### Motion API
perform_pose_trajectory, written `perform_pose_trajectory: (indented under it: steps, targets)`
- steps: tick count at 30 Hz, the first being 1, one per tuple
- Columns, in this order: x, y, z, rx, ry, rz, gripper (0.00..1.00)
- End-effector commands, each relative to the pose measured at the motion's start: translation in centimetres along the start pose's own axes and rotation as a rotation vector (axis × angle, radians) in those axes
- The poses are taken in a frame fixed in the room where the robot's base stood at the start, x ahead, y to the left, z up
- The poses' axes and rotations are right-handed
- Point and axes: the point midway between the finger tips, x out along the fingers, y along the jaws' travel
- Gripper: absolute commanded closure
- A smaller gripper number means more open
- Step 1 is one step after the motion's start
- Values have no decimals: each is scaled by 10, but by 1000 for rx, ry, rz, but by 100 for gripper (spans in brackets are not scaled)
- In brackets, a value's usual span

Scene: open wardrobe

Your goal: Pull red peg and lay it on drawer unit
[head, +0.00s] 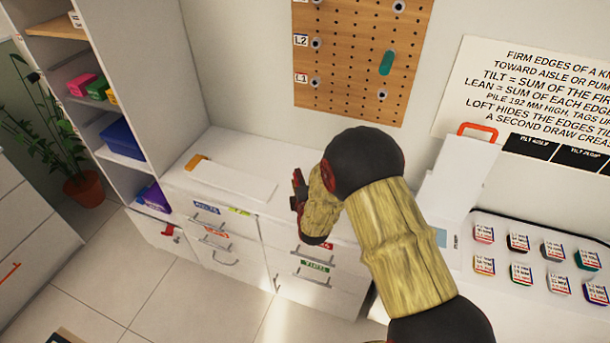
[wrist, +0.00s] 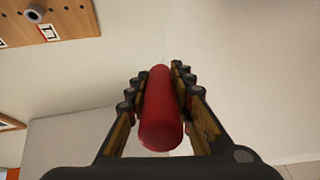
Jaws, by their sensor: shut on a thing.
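In the wrist view, my gripper (wrist: 155,92) is shut on the red peg (wrist: 160,122), with a finger on each side of it. The peg points lengthwise between the fingers, clear of the pegboard (wrist: 70,22). In the head view, my gripper (head: 299,192) is in front of the wall, over the right part of the white drawer unit (head: 235,182); my arm hides much of it and I cannot make out the peg there. The pegboard (head: 340,85) hangs on the wall above and holds a green peg (head: 386,63).
The rest of the visible top is mostly clear. A tall shelf (head: 150,80) stands at left. A white tray of small coloured blocks (head: 540,262) is at right.

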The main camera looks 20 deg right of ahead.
Motion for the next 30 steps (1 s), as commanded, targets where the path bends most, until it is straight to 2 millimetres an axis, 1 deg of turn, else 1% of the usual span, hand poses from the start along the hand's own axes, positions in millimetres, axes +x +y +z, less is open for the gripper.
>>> perform_pose_trajectory:
  steps: [8, 14, 30]
  targets:
    - [0, -3, -1, 1, -3, -41, 100]
    - [2, -12, -1, 1, -3, -42, 100]
    - [14, -57, 0, 0, -3, -43, 100]
